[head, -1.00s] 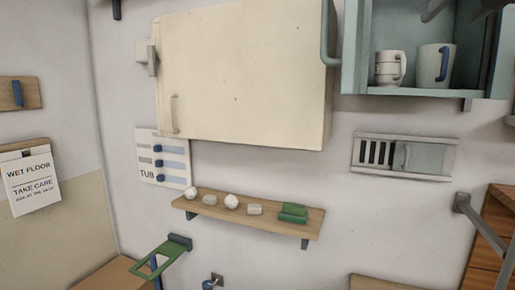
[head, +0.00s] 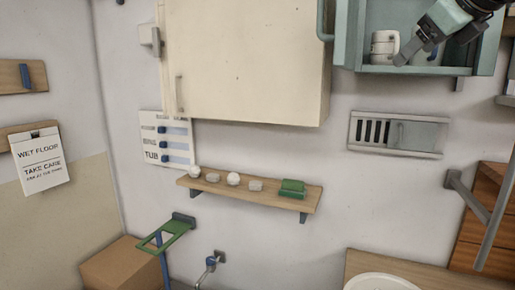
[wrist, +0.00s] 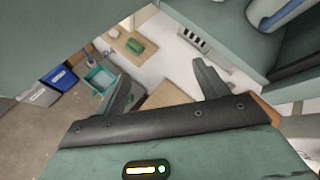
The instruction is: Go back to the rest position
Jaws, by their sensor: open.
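My gripper (head: 420,48) is at the upper right of the head view, in front of the open teal cabinet (head: 345,42). In the wrist view its two fingers stand wide apart, and my gripper (wrist: 165,88) is open with nothing between them. A white mug (head: 382,46) stands in the cabinet to the left of the fingers. A second mug behind the gripper is mostly hidden; only part of its blue handle shows. I cannot tell whether the gripper touches the cabinet.
A cream cupboard (head: 245,60) hangs left of the teal cabinet. Below it, a wooden shelf (head: 225,190) bears small pale items and a green object (head: 292,188). A vent (head: 398,132), a grey bar (head: 492,220) and a white basin (head: 380,283) lie lower right. Open wall lies between.

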